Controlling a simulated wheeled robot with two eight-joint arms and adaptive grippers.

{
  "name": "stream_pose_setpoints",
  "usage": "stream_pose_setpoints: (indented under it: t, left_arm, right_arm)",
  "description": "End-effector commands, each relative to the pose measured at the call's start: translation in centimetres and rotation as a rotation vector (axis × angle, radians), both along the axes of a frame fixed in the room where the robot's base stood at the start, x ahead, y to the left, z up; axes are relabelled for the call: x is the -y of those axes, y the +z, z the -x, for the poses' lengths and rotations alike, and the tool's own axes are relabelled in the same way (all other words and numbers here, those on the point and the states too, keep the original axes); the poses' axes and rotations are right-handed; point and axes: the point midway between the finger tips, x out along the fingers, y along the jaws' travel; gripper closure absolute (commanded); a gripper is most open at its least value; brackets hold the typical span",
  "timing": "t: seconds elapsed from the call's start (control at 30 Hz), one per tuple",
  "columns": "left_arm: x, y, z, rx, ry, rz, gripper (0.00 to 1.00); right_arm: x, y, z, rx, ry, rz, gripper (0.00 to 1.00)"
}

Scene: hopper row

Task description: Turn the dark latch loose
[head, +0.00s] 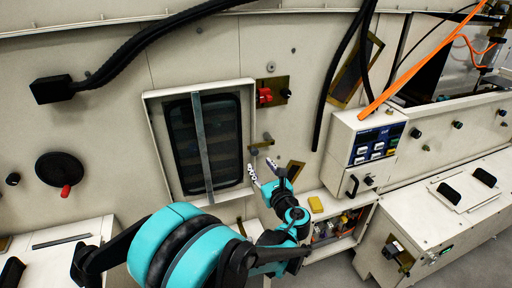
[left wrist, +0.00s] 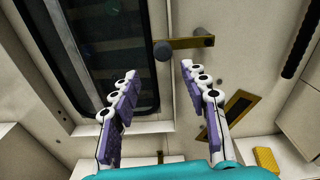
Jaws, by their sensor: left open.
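A dark grey round knob (left wrist: 201,38) stands beside a brass bar (left wrist: 180,43) at the right edge of the dark window. I take this for the latch, though a smaller dark knob (head: 286,93) also sits on a brass plate higher up in the head view. The grey knob and brass bar (head: 261,145) show small in the head view, just above my left gripper (head: 261,166). In the left wrist view my left gripper (left wrist: 158,70) is open and empty, its two purple fingers apart. The knob lies beyond the fingertips, with no contact visible. My right gripper is not in view.
A red knob (head: 264,96) is beside the small dark knob. A pale frame (head: 151,130) surrounds the window to the left. A control box (head: 345,140) juts out at right. A yellow block (head: 315,204) lies on a ledge below. Black hoses hang above.

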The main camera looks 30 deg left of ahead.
Motion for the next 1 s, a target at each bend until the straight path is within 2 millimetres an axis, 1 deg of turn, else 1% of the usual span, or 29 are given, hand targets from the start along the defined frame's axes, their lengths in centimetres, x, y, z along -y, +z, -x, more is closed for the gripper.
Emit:
stream_pose_setpoints:
  t: [0.07, 0.17, 0.47, 0.6, 0.73, 0.97, 1.0]
  left_arm:
    - [0.1, 0.5, -0.6, -0.032, -0.004, -0.078, 0.55]
    - [-0.3, 0.6, -1.3, -0.05, -0.005, -0.122, 0.55]
    - [-4.0, 0.5, -4.3, -0.051, -0.002, -0.122, 0.55]
    - [-5.2, 0.5, -5.4, -0.05, -0.004, -0.121, 0.55]
    - [-5.7, 0.6, -5.9, -0.051, -0.006, -0.121, 0.55]
    - [-5.7, 0.7, -5.9, -0.05, -0.006, -0.12, 0.55]
    - [-5.7, 0.7, -5.9, -0.05, -0.006, -0.12, 0.6]
  right_arm:
    - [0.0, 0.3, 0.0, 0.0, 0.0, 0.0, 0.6]
    - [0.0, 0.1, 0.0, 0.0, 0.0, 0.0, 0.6]
    - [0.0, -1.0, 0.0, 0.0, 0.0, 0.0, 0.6]
    - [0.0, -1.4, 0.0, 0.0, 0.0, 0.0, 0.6]
    - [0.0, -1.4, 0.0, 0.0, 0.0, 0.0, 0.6]
    - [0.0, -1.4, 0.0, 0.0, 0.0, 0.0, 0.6]
    - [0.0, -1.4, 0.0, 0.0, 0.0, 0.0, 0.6]
